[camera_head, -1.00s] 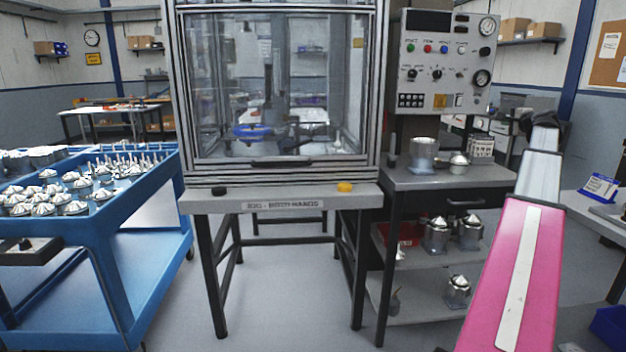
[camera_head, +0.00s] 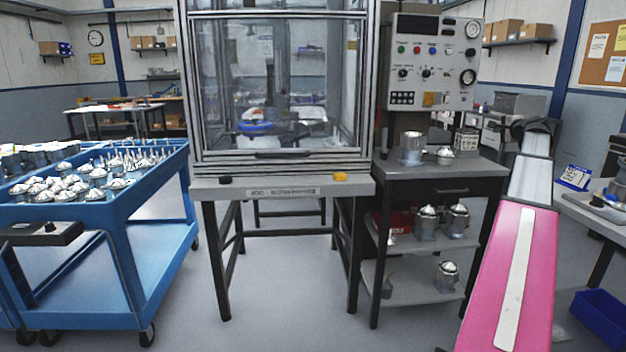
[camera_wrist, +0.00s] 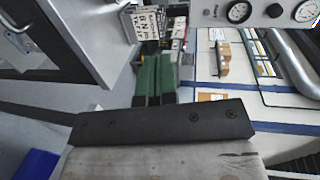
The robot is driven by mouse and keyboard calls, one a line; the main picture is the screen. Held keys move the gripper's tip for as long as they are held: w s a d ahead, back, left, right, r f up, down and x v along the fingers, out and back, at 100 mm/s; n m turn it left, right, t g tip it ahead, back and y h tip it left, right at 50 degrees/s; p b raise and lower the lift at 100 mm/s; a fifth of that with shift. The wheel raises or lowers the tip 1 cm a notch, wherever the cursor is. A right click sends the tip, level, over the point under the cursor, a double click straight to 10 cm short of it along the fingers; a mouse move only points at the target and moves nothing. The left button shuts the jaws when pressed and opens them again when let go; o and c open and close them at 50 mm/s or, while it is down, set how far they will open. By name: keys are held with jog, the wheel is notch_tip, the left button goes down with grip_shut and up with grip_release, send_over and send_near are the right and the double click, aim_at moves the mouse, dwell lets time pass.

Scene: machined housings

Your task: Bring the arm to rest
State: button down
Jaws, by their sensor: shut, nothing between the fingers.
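My arm, pink and light grey, stands at the right of the head view and reaches upward and away. Its far end there is dark and small, and I cannot make out the fingers in that view. In the wrist view my gripper (camera_wrist: 156,58) shows as two green fingers side by side beyond a black bar, shut with nothing between them. No held part shows. The fingers appear clear of the surroundings.
A blue cart (camera_head: 150,205) with several metal housings stands left. A glass-walled test cabinet (camera_head: 277,170) is in the middle. A grey side bench (camera_head: 450,178) with housings stands close left of my arm. A blue bin (camera_head: 602,318) lies at right. Floor in front is clear.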

jog(key=s+a+f+n+g+y, duration=0.1)
jog(key=s+a+f+n+g, duration=0.25)
jog(key=a+f, duration=1.2)
jog(key=s+a+f+n+g+y, duration=0.15)
jog(key=a+f+n+g, duration=0.3)
jog(key=a+f, duration=1.15)
jog(key=s+a+f+n+g+h, duration=0.2)
jog(key=s+a+f+n+g, duration=0.2)
jog(key=s+a+f, duration=0.5)
jog(key=s+a+f+n+g+h, duration=0.2)
jog(key=s+a+f, duration=0.8)
jog(key=s, duration=0.6)
notch_tip(320, 180, down, 3)
jog(key=shift+s+r+n+g, duration=0.1)
jog(key=shift+s+n+g, duration=0.2)
jog(key=shift+n+g, duration=0.75)
